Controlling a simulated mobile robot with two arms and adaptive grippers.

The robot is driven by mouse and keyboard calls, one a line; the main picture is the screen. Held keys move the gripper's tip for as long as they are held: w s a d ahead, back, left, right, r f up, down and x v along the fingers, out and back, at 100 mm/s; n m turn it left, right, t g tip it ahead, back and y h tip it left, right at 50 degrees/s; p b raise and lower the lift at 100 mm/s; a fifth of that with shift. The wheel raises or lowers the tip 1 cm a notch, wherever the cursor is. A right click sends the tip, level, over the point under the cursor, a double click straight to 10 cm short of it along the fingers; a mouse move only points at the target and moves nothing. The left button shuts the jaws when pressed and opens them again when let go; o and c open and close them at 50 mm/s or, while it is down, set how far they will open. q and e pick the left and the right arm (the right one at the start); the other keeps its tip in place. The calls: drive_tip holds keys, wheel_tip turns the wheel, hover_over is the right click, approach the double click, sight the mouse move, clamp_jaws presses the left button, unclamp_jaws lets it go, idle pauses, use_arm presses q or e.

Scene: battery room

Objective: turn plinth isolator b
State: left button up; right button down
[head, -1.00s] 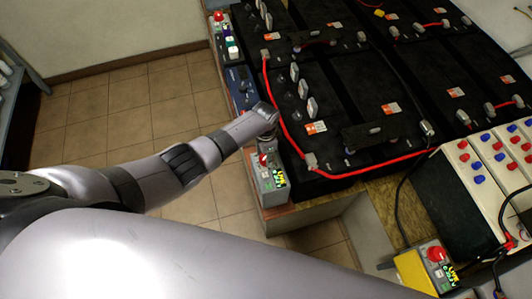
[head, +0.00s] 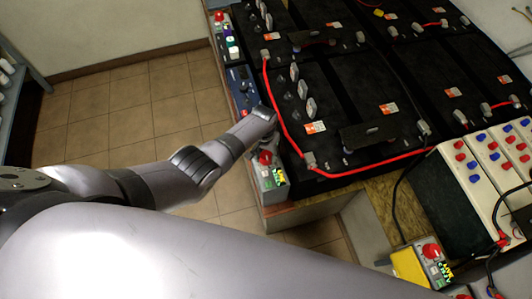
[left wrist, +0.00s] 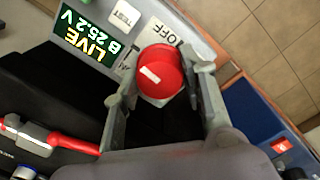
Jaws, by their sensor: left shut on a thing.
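Isolator B is a grey box (head: 270,184) at the near left corner of the battery bench in the head view. Its round red knob (left wrist: 161,74) with a white bar shows in the left wrist view. Its lit display (left wrist: 86,38) reads LIVE, B, 25.2 V. An OFF label (left wrist: 169,36) lies beside the knob; another label is partly hidden by a finger. My left gripper (left wrist: 162,86) is shut on the red knob, one finger on each side. In the head view my left gripper (head: 265,143) reaches down at the box. My right gripper is not in view.
Black batteries (head: 350,100) with red cables (head: 355,174) stand right of the isolator. A blue device (head: 241,90) lies just behind it. Another isolator (head: 425,260), with a yellow side and red knob, sits lower right. Tiled floor (head: 155,100) is free at left.

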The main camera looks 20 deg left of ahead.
sight(265, 155)
use_arm(q)
drive_tip(key=shift+n, duration=0.5)
drive_tip(key=o, duration=1.2)
drive_tip(key=shift+c, duration=0.2)
drive_tip(key=shift+r, duration=0.1)
wheel_tip(265, 155, up, 12)
drive_tip(key=shift+a, duration=0.2)
